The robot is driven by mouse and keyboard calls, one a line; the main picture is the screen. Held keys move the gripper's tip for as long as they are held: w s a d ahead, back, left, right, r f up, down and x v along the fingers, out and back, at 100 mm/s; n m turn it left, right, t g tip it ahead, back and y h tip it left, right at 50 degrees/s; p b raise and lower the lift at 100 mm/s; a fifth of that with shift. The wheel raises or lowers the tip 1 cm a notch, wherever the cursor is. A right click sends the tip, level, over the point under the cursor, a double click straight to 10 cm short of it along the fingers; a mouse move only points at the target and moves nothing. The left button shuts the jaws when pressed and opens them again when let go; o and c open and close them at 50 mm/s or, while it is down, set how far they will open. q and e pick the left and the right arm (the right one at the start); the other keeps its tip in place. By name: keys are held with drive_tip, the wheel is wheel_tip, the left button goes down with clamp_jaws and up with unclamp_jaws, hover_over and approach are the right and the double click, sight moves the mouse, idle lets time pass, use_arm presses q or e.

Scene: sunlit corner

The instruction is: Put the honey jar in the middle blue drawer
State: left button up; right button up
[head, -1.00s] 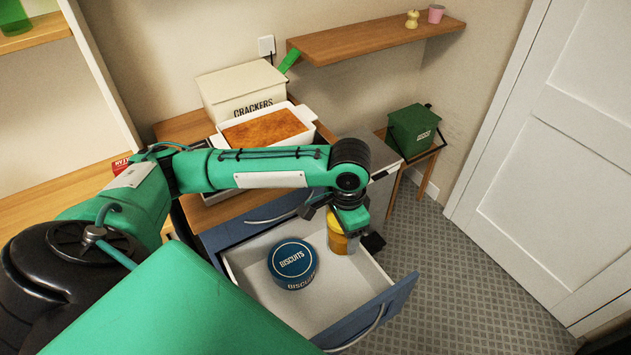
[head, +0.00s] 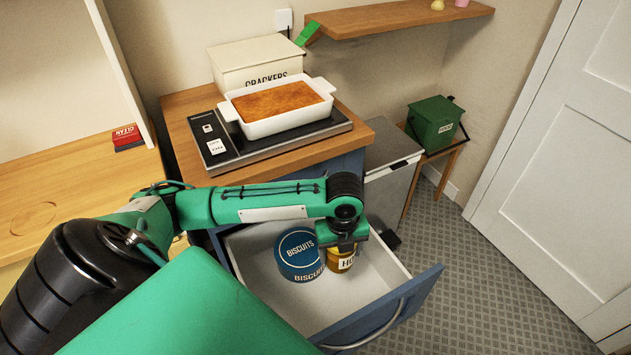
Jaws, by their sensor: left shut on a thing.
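The honey jar (head: 341,261) is amber with a white label that reads "HO" where it shows. It is upright inside the open blue drawer (head: 375,322), close beside the round blue biscuits tin (head: 299,252). I cannot tell whether its base touches the drawer floor or whether it touches the tin. My left gripper (head: 344,246) comes down from above and is shut on the jar's top. The wrist hides the lid and most of the fingers. My right gripper is out of view.
A white baking dish (head: 277,125) stands on a dark scale (head: 225,151) on the wooden cabinet top, before a crackers box (head: 250,65). A green bin (head: 434,125) stands on a small table at right. Bare drawer floor shows right of the jar.

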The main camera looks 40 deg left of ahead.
use_arm(q)
drive_tip(key=f+m+b, duration=0.1)
drive_tip(key=f+m, duration=0.1)
drive_tip(key=a+f+m+b, duration=0.1)
drive_tip(key=f, duration=0.1)
drive_tip(key=f+m+b, duration=0.1)
drive_tip(key=f+m, duration=0.1)
drive_tip(key=shift+s+a+f+m, duration=0.1)
drive_tip(key=shift+s+a+m, duration=0.2)
drive_tip(key=shift+s, duration=0.05)
drive_tip(key=f+m, duration=0.1)
drive_tip(key=b, duration=0.2)
hover_over(327, 306)
wheel_tip(327, 306, down, 16)
drive_tip(key=shift+f, duration=0.1)
wheel_tip(327, 306, down, 4)
drive_tip(key=shift+r+b, duration=0.25)
drive_tip(key=shift+b, duration=0.15)
drive_tip(key=shift+w+f, duration=0.1)
drive_tip(key=shift+f, duration=0.05)
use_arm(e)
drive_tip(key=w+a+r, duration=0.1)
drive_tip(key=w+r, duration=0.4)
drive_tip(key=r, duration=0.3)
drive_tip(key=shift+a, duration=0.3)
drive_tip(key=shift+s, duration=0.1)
use_arm(q)
drive_tip(key=o, duration=1.2)
drive_tip(key=shift+f, duration=0.15)
